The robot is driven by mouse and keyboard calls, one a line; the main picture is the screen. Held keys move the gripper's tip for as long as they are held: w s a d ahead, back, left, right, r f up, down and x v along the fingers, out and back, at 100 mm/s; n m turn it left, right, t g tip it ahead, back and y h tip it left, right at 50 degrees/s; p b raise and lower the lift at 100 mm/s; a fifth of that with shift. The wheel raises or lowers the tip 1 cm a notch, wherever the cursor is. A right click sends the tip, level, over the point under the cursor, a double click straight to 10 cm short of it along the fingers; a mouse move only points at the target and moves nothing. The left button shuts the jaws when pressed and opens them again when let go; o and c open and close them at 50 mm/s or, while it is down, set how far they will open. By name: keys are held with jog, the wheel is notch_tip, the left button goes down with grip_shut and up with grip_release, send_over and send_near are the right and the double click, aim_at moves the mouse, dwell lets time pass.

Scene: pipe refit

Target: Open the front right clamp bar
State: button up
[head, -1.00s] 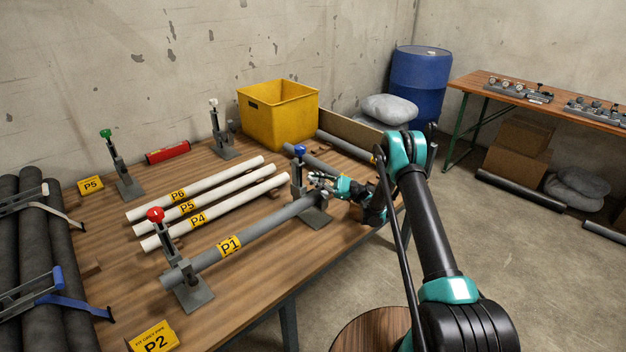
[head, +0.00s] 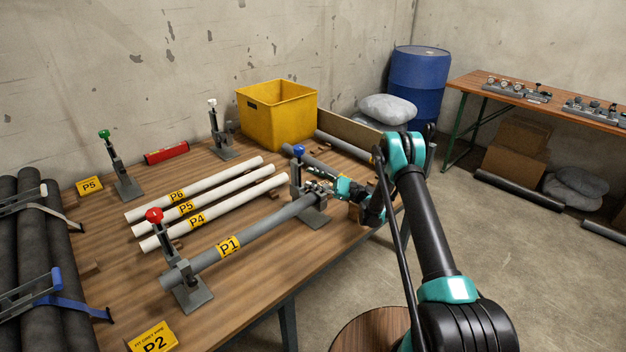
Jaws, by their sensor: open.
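The front right clamp (head: 297,170) has a blue knob (head: 299,150) on top of its upright grey post, above a flat base plate (head: 315,218). The grey pipe labelled P1 (head: 256,232) lies through it and through the front left clamp (head: 180,271) with a red knob (head: 154,215). My gripper (head: 314,187) is open, just right of the blue-knobbed clamp's post and below its knob, close above the pipe's right end. Its fingers are small here and overlap the clamp, so contact cannot be told. The exact pose of the clamp bar is partly hidden.
White pipes (head: 207,204) lie behind P1. Clamps with green (head: 104,134) and white (head: 212,102) knobs stand at the back. A yellow crate (head: 290,118) stands at the far corner. Dark pipes (head: 30,240) lie in a rack at left.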

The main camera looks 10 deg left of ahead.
jog(key=shift+d, duration=0.1)
jog(key=v, duration=0.7)
jog(key=shift+d+f, duration=0.1)
jog(key=shift+d, duration=0.05)
